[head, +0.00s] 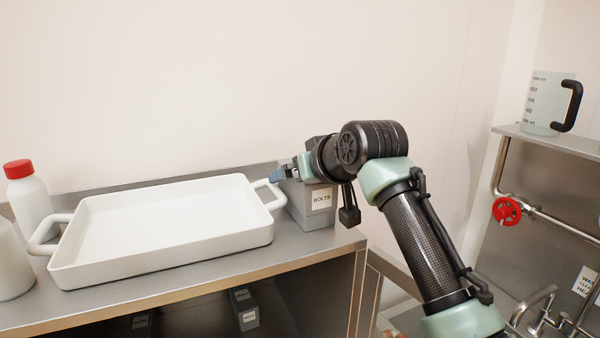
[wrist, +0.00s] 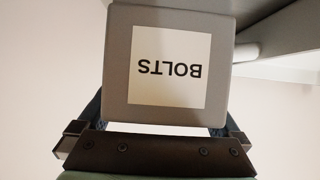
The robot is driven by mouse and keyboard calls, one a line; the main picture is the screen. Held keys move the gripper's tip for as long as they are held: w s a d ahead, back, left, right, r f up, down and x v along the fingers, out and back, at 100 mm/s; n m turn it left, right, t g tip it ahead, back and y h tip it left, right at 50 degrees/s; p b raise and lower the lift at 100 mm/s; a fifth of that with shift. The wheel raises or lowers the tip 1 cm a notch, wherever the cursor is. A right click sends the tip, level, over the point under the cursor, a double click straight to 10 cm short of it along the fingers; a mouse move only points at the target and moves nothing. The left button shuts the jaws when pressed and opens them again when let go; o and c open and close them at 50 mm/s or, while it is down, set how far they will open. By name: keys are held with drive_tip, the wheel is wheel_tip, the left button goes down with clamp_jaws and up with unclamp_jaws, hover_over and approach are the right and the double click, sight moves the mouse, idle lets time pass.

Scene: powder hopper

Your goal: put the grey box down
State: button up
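The grey box (head: 312,222) with a white BOLTS label is at the right end of the steel worktop (head: 215,268), just right of the white tray. I cannot tell whether its base touches the worktop. My gripper (head: 284,171) is at the box's upper part, reaching in from the right. In the wrist view the box (wrist: 117,60) fills the space between the two fingers of my gripper (wrist: 163,108), its label upside down. The fingers lie along both sides of the box and look closed on it. Their tips are hidden behind it.
The white tray (head: 165,256) with two handles takes up most of the worktop. A white bottle with a red cap (head: 19,169) stands at its left. Small grey boxes (head: 246,309) sit below. At right are a jug (head: 545,105), a red valve wheel (head: 507,211) and a tap (head: 540,305).

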drive_tip(key=shift+r, duration=0.1)
drive_tip(key=b+v, duration=0.5)
drive_tip(key=v, duration=0.6)
drive_tip(key=s+a+r+t+y, duration=0.3)
drive_tip(key=s+a+r+t, duration=0.4)
drive_tip(key=a+r+t, duration=0.25)
drive_tip(key=s+d+r+m+t+h, duration=0.2)
drive_tip(key=s+t+h, duration=0.1)
drive_tip(key=s, duration=0.4)
drive_tip(key=s+d+r+m+t+h, duration=0.2)
drive_tip(key=s+h, duration=0.3)
drive_tip(key=s, duration=0.3)
drive_tip(key=shift+s+d+m+t, duration=0.15)
drive_tip(key=shift+d+m+t, duration=0.25)
drive_tip(key=shift+t, duration=0.35)
wheel_tip(320, 180, down, 3)
drive_tip(key=shift+r+b, duration=0.2)
drive_tip(key=shift+b, duration=1)
